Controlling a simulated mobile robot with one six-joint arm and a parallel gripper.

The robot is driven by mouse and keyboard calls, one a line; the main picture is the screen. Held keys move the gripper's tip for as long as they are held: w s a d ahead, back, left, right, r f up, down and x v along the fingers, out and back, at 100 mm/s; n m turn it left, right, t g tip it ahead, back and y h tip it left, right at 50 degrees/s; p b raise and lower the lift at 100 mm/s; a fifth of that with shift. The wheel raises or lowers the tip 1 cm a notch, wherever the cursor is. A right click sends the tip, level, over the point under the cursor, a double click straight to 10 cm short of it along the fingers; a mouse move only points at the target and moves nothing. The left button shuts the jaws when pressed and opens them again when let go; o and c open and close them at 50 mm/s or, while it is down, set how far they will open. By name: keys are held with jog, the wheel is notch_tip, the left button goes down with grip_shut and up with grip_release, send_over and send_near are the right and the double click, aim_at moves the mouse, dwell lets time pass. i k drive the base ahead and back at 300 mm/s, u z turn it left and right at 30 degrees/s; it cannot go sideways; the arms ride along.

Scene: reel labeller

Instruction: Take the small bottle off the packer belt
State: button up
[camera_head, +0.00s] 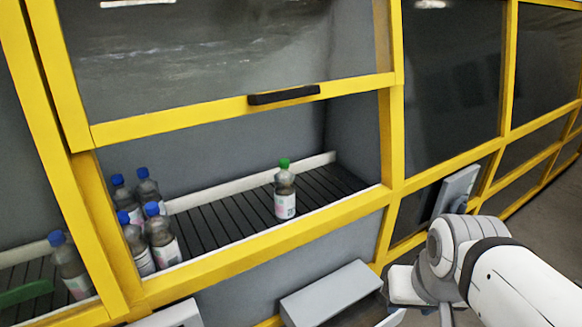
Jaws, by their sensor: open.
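A small bottle (285,192) with a green cap and a white label stands upright on the dark slatted packer belt (225,218), inside the yellow-framed opening. It stands alone, right of the middle of the belt. My gripper (420,314) is at the bottom right, outside the machine, well below and right of the bottle. It is open, touches nothing that I can see, and is partly cut off by the lower picture edge.
Several blue-capped bottles (150,228) stand at the belt's left end. A raised glazed door (230,60) with a black handle (284,95) hangs above the opening. A yellow sill (260,245) runs along the front. A grey box (330,292) juts out below, and a screen (456,190) stands right.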

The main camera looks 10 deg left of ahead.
aim_at(285, 190)
jog(key=k, duration=1.25)
jog(key=u, duration=0.5)
jog(key=i, duration=0.55)
jog(key=u, duration=0.5)
jog(key=i, duration=1.3)
jog(key=z, duration=0.45)
